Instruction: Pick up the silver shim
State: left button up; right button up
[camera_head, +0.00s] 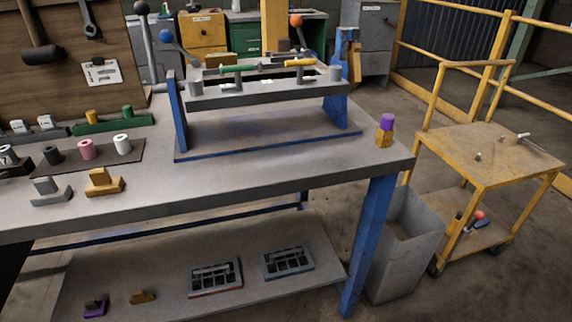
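No piece is plainly marked as the silver shim. The closest match is a silver-grey stepped piece (48,191) near the front left of the grey workbench (250,192). A gold piece of similar shape (104,182) sits to its right. Small silvery bits (478,156) also lie on the yellow cart's top, too small to tell what they are. Neither of my grippers shows in this view.
A blue-legged fixture (262,94) stands at the back of the bench. A dark strip with several spools (88,154) lies left. A purple-topped yellow block (385,130) is near the right edge. A grey bin (405,245) and yellow cart (490,150) stand right. The bench's front middle is clear.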

aim_at(20, 128)
jog(key=u, duration=1.6)
jog(key=z, duration=1.45)
jog(key=u, duration=1.45)
jog(key=i+j+z, duration=0.2)
jog(key=i+j, duration=0.15)
jog(key=i+j+z, duration=0.2)
jog(key=j, duration=0.25)
jog(key=i+j+z, duration=0.15)
jog(key=i+j, duration=0.25)
jog(key=j, duration=0.1)
